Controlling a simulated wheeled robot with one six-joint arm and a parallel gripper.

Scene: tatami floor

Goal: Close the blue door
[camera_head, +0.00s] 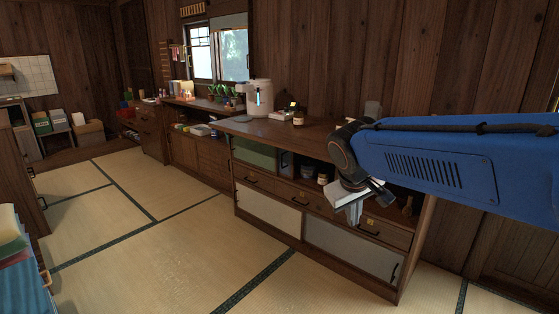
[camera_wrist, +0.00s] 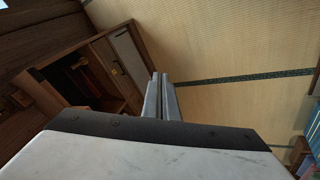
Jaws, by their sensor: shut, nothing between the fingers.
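A long wooden cabinet (camera_head: 300,236) stands against the wall in the head view. Its upper row has a green panel (camera_head: 254,152) at the left, a narrow dark bluish strip (camera_head: 287,163) beside it, and an open shelf to the right. The lower row has a cream panel (camera_head: 268,206) and a grey-blue panel (camera_head: 350,248). I cannot tell for sure which is the blue door. My gripper (camera_head: 355,212) is shut and empty, in front of the cabinet's right part, hiding some of the shelf. In the wrist view its fingers (camera_wrist: 163,97) are together, beside the cabinet (camera_wrist: 134,95).
A white canister (camera_head: 260,97) and a small jar (camera_head: 298,118) stand on the cabinet top. Jars (camera_head: 308,170) stand in the open shelf. Drawers run below it. Tatami floor (camera_head: 160,245) in front is clear. A blue-sided item (camera_head: 22,285) is at the lower left.

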